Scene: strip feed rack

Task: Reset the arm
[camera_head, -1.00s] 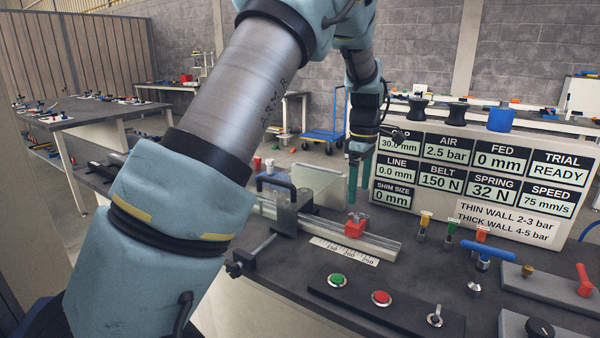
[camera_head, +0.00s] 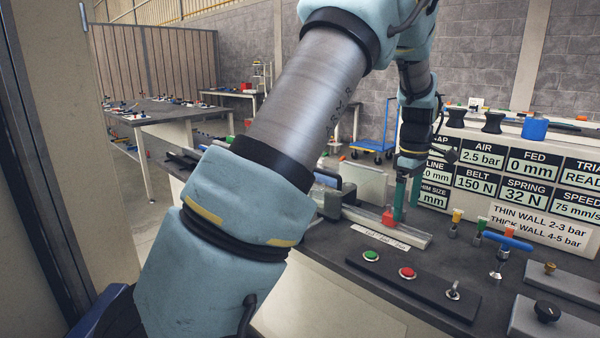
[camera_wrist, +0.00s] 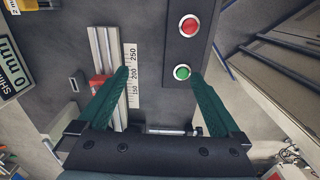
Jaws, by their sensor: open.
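My arm crosses the head view from lower left to upper right, and my gripper (camera_head: 407,197) hangs down above the bench in front of the sign board. In the wrist view my gripper (camera_wrist: 159,72) has its two green fingers spread wide with nothing between them. The bench top, a white scale strip (camera_wrist: 132,75) and a green button (camera_wrist: 182,72) show below and ahead of the fingers. A red block (camera_head: 388,218) sits on the metal rail (camera_head: 400,231), close beside the fingers in the head view.
A button panel (camera_head: 425,285) with green and red buttons and a switch lies along the bench front. The sign board (camera_head: 535,230) stands behind. A blue-handled valve (camera_head: 503,243) and colored knobs stand at right. A blue cart (camera_head: 372,146) is on the floor behind.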

